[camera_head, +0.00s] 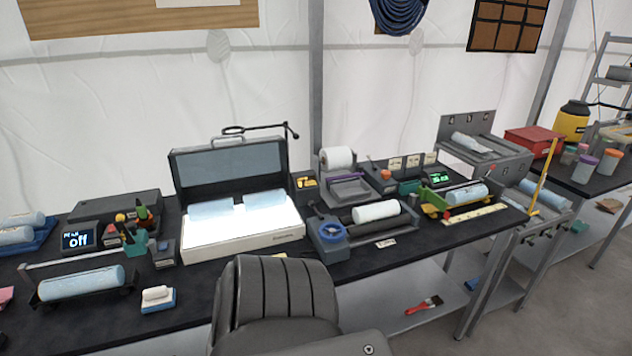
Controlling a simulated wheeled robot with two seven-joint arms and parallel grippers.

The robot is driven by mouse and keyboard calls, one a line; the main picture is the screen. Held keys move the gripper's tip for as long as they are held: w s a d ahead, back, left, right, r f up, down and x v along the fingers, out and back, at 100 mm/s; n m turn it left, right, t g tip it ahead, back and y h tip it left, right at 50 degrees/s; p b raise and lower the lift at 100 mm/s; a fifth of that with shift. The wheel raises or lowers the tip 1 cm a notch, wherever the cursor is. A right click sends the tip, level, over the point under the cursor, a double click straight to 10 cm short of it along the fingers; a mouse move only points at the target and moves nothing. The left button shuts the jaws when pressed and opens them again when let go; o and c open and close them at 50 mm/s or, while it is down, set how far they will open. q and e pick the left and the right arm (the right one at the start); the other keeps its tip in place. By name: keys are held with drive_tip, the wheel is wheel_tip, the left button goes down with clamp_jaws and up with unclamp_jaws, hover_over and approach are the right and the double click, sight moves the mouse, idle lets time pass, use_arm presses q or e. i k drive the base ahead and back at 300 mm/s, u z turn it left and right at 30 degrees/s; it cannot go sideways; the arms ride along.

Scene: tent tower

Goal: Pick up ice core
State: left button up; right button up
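Several pale cylinders that look like ice cores are on the dark bench, and I cannot tell which one the task means. One pale blue core (82,283) lies in a dark cradle at the front left. Two more lie in a blue tray (38,240) at the left edge. Two pale blue pieces (212,209) lie on the lit white light box (245,239). A white cylinder (376,211) lies on a grey device with a blue wheel. Another core (466,194) lies on a holder at the right. Neither of my grippers is in view.
A dark ribbed shape like a chair back (282,300) stands in front of the bench, hiding part of its edge. A grey rack (485,150) at the right holds more pale cylinders. A red brush (424,304) lies on the lower shelf. Small tools crowd the bench.

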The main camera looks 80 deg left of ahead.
sight(262, 199)
drive_tip(key=z, duration=0.05)
drive_tip(key=k, duration=0.95)
drive_tip(key=u, duration=1.45)
drive_tip(key=i, duration=0.3)
drive_tip(key=z, duration=0.05)
